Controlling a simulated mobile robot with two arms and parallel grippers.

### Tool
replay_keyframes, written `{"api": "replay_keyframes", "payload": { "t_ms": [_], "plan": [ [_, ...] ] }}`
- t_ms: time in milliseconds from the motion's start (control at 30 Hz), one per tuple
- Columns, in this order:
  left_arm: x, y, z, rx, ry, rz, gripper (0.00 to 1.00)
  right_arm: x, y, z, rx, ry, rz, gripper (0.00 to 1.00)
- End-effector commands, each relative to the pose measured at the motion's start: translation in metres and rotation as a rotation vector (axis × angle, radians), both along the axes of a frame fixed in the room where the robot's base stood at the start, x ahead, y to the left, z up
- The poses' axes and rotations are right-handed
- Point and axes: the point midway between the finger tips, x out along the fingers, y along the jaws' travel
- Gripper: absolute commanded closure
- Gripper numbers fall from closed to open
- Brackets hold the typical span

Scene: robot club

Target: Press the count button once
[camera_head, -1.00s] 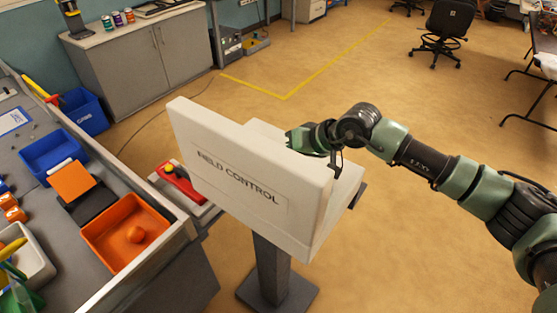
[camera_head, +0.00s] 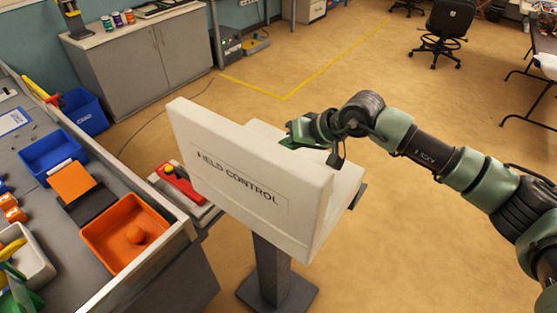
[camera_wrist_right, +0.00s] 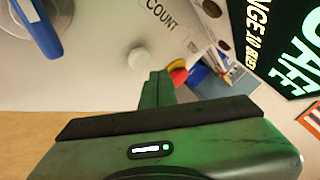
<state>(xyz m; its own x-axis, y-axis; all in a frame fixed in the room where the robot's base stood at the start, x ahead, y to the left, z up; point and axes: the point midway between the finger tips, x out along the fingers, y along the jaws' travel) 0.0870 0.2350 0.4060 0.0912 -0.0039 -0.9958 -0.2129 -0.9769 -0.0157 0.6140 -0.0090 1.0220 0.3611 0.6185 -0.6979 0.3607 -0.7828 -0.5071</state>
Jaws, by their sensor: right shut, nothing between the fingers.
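The field control console (camera_head: 238,175) stands on a dark pedestal, its back with the words FIELD CONTROL facing the head camera, so its control face is hidden there. In the right wrist view, a pale round button (camera_wrist_right: 138,58) sits on the console's light panel (camera_wrist_right: 95,75), close to the printed label COUNT (camera_wrist_right: 162,14). My right gripper (camera_head: 296,138) is over the console's far side in the head view. In the wrist view its fingers (camera_wrist_right: 158,88) are shut and empty, their tips beside and apart from the pale button. My left gripper is out of view.
The wrist view also shows a blue handle (camera_wrist_right: 42,28) on a round grey base, and a dark screen (camera_wrist_right: 285,45) with green letters. An orange tray (camera_head: 126,232) lies on the workbench at left. Open floor (camera_head: 430,220) lies right of the console.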

Motion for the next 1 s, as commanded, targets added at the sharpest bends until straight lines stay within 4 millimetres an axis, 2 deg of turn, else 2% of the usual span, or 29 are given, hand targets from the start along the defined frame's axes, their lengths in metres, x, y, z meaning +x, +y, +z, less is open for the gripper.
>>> {"api": "replay_keyframes", "payload": {
  "t_ms": [100, 400, 1000],
  "plan": [
    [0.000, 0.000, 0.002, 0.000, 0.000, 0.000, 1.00, 0.000, 0.000, 0.014, 0.001, -0.004, 0.000, 1.00],
    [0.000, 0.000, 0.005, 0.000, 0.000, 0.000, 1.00, 0.000, 0.000, 0.041, 0.001, -0.003, 0.001, 1.00],
    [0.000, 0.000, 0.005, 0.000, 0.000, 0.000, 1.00, 0.000, 0.000, 0.041, 0.001, -0.001, 0.001, 1.00]
  ]
}}
